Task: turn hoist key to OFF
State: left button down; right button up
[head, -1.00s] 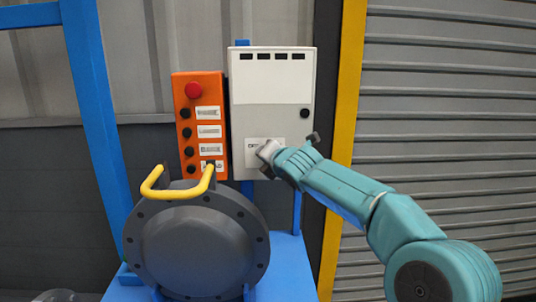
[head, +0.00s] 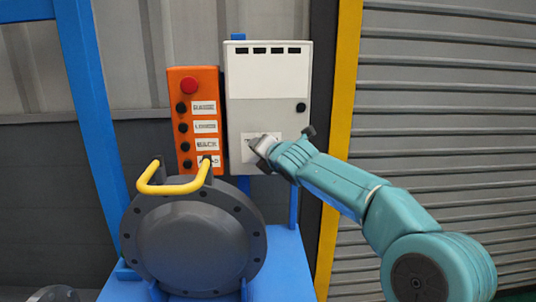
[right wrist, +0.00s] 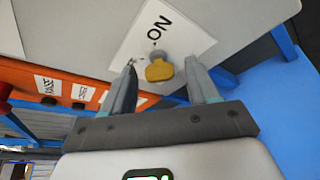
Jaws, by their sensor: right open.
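The hoist key (right wrist: 159,71) is a small brass-yellow piece in a grey round lock on a white label (right wrist: 190,38). The word ON shows on the label beside the lock; an OFF mark is hidden or not readable. My right gripper (right wrist: 162,80) is open, with one finger on each side of the key and visible gaps between. In the head view my right gripper (head: 262,150) is at the label on the lower part of the light grey cabinet (head: 268,112) and hides the key. My left gripper is not in view.
An orange push-button box (head: 178,92) with a red button (head: 188,85) hangs just left of the cabinet. A dark flanged shell (head: 190,245) with a yellow handle (head: 172,188) stands below on a blue frame (head: 285,265). A yellow post (head: 342,130) is to the right.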

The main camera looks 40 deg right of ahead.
jog(key=b+v, duration=0.2)
jog(key=v, duration=1.4)
jog(key=shift+s+a+f, duration=0.1)
